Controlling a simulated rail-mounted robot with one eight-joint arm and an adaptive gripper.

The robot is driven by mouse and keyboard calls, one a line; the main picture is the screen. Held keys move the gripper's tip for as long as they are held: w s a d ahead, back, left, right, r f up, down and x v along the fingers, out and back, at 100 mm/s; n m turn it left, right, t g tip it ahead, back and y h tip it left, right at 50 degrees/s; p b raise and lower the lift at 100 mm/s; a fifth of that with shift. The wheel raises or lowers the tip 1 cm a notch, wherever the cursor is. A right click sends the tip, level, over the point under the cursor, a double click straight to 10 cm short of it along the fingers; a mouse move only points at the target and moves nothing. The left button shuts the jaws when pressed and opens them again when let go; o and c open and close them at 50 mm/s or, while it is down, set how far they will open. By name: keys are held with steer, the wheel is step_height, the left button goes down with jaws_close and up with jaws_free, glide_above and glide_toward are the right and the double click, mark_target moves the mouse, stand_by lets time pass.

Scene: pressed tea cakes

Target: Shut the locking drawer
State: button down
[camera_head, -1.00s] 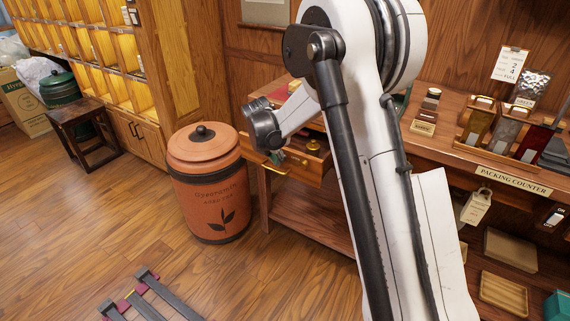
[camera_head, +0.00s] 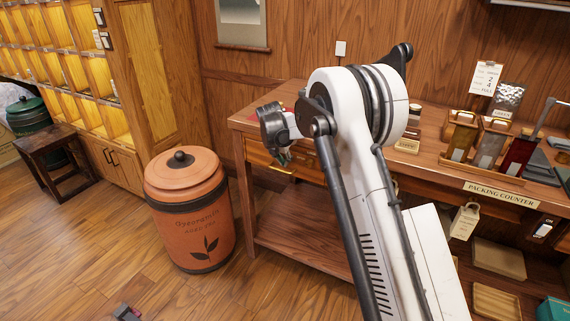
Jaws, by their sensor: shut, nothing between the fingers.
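The locking drawer (camera_head: 258,153) is a wooden drawer with a brass bar handle (camera_head: 283,169), set under the left end of the packing counter. Its front looks flush or nearly flush with the counter frame, and no open interior shows. My gripper (camera_head: 283,158) is shut and empty, just in front of the drawer front above the handle. I cannot tell whether the fingertips touch the front. My gripper and arm hide the middle and right part of the drawer. No lock can be made out.
A large orange lidded jar (camera_head: 190,215) stands on the floor left of the counter (camera_head: 240,119). Canisters in a tray (camera_head: 485,168) stand on the counter at right. A dark stool (camera_head: 48,145) is at far left.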

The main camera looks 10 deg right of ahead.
steer(key=shift+w+d+r, duration=0.15)
steer(key=shift+w+d, duration=0.1)
